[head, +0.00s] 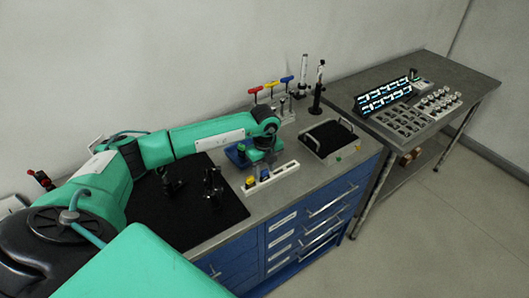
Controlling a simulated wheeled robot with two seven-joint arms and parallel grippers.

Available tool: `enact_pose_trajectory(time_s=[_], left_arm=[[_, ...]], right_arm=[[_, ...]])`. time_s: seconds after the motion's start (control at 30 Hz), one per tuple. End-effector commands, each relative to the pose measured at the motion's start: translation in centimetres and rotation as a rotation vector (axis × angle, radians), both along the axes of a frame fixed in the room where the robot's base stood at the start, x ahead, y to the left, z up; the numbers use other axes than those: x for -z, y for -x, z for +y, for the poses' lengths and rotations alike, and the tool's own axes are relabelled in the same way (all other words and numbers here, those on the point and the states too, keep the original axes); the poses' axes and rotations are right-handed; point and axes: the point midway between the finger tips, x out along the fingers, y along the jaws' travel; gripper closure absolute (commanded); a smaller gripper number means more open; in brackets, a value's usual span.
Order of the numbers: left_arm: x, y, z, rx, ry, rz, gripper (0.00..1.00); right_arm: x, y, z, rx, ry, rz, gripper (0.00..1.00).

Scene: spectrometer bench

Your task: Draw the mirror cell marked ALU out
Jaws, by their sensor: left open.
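My left gripper (262,156) points down over the bench, just behind a white slotted rack (281,175). It is open, and I see nothing held between its fingers. A small yellow-topped piece (250,182) stands at the left end of the rack, and another small light piece stands close to it. A blue block (236,154) sits just left of the gripper. No ALU marking can be read at this size, so I cannot tell which piece is the mirror cell. My right gripper is not in view.
A black mat (185,222) with dark posts lies left of the rack. Red, yellow and blue T-handled tools (271,86) stand behind. A dark-lined tray (327,136) with handles is to the right. A side table (448,70) carries a lit panel (385,95) and several small parts.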

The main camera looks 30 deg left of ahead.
Motion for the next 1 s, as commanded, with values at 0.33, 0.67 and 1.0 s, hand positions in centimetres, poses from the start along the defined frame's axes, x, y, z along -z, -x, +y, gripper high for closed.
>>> enact_pose_trajectory(time_s=[0.33, 0.67, 1.0], left_arm=[[2.0, 0.0, 0.0, 0.000, 0.000, -0.001, 0.58], [2.0, 0.0, 0.0, 0.000, 0.001, 0.000, 0.88], [1.4, 0.0, 0.0, 0.000, 0.001, -0.001, 0.92]], right_arm=[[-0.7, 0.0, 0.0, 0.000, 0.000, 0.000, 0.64], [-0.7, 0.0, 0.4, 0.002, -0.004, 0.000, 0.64], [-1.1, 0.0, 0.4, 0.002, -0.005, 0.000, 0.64]])
